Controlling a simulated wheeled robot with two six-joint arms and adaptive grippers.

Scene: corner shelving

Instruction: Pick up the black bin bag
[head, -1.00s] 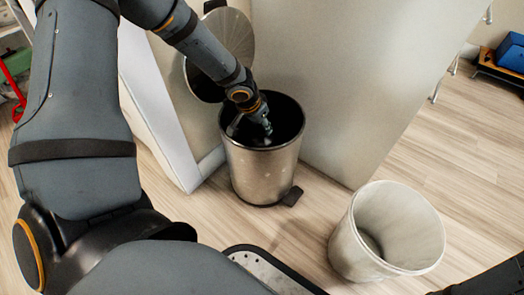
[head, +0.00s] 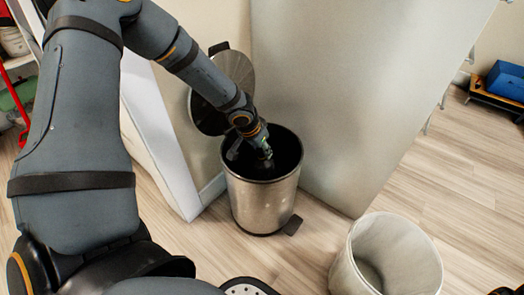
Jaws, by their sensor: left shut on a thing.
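A steel pedal bin (head: 262,200) stands on the wood floor with its round lid (head: 222,92) tipped open behind it. The black bin bag (head: 289,150) lines its dark inside; bag and inner wall are hard to tell apart. My left gripper (head: 265,158) reaches down into the bin's mouth and is shut on the bag, its fingertips partly lost in the dark.
An open whitish bin (head: 352,262) stands at the lower right, empty as far as I see. A pale panel (head: 340,90) rises right behind the steel bin. A blue box (head: 506,80) lies at the far right.

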